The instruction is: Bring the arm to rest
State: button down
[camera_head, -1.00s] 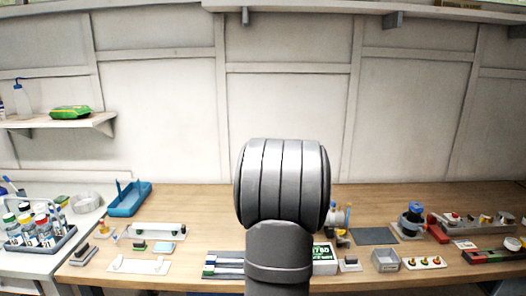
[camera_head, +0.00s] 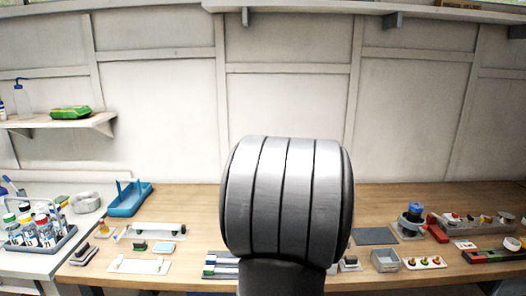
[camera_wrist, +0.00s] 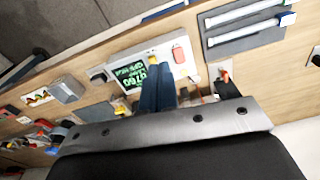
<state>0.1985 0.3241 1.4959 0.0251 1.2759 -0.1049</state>
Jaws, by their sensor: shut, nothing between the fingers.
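My gripper (camera_wrist: 158,68) shows in the wrist view as two dark blue fingers side by side, closed together and empty.
The wooden bench (camera_head: 385,207) carries a blue tray (camera_head: 128,198), a grey open bin (camera_head: 385,260), a dark flat mat (camera_head: 376,236) and several small parts. A rack of bottles (camera_head: 42,238) stands at the left. A shelf (camera_head: 70,122) hangs above.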

jog(key=s+d+r+m+t, duration=0.1)
jog(key=s+d+r+m, duration=0.1)
jog(key=s, duration=0.7)
jog(key=shift+s+d, duration=0.25)
jog(key=shift+d, duration=0.15)
